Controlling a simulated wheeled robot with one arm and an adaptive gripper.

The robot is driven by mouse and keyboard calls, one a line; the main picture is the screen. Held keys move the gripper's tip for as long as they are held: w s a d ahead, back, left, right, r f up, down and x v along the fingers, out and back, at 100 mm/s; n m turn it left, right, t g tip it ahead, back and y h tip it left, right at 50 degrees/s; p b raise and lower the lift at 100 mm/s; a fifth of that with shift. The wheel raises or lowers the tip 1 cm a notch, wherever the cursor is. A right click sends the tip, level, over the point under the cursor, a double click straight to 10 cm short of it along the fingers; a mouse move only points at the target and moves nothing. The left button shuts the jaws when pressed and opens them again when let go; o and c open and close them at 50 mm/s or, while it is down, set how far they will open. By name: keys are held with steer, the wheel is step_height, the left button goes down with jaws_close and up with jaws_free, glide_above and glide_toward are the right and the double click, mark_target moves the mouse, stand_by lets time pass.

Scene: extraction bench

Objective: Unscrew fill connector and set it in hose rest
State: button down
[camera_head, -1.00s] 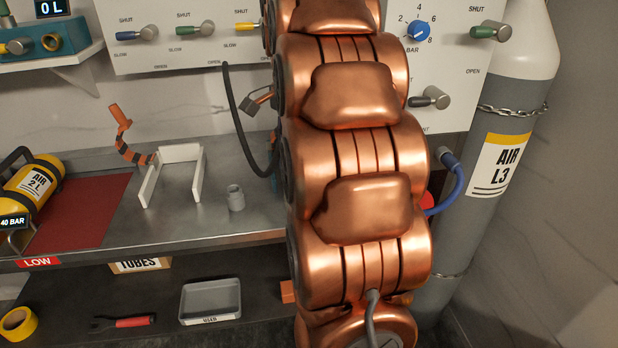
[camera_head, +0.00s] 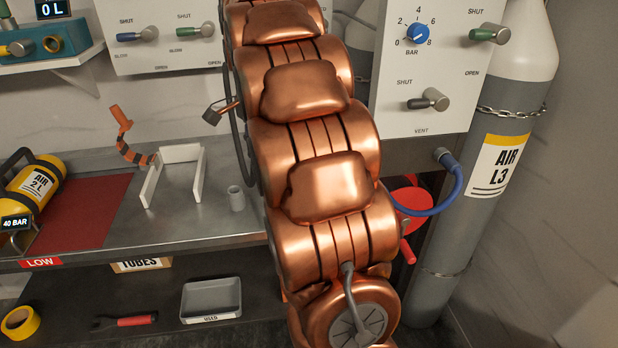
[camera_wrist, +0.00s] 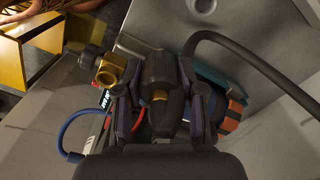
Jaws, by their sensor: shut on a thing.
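In the wrist view my gripper (camera_wrist: 157,108) is shut on a dark connector (camera_wrist: 158,68), which has a small brass-coloured part between the fingers. A black hose (camera_wrist: 245,60) curves from beside the connector to the right. I cannot tell whether the connector is still threaded onto anything. A teal cylinder with orange bands (camera_wrist: 230,108) lies partly hidden behind the right finger. In the head view my arm hides the gripper and connector. A small grey open-topped cup (camera_head: 236,198) stands on the bench; I cannot tell whether it is the hose rest.
A white bracket (camera_head: 150,189), an orange-and-black striped piece (camera_head: 133,153) and a yellow AIR 2 L cylinder (camera_head: 38,185) on a red mat (camera_head: 88,212) are on the bench. A tall AIR L3 cylinder (camera_head: 485,205) stands right. A brass fitting (camera_wrist: 110,70) sits left of the connector.

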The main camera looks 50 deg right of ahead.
steer(key=w+a+f+p, duration=0.2)
steer(key=w+a, duration=0.1)
steer(key=w, duration=0.4)
steer(key=shift+a+f, duration=0.2)
steer(key=shift+a, duration=0.1)
steer(key=shift+w, duration=0.1)
stand_by(0.3)
steer(key=shift+f, duration=0.1)
stand_by(0.3)
steer(key=shift+f, duration=0.9)
steer(key=shift+p, duration=0.45)
stand_by(1.2)
steer(key=shift+f+b, duration=0.6)
steer(key=shift+f, duration=1.65)
stand_by(0.3)
steer(key=c, duration=0.6)
jaws_free()
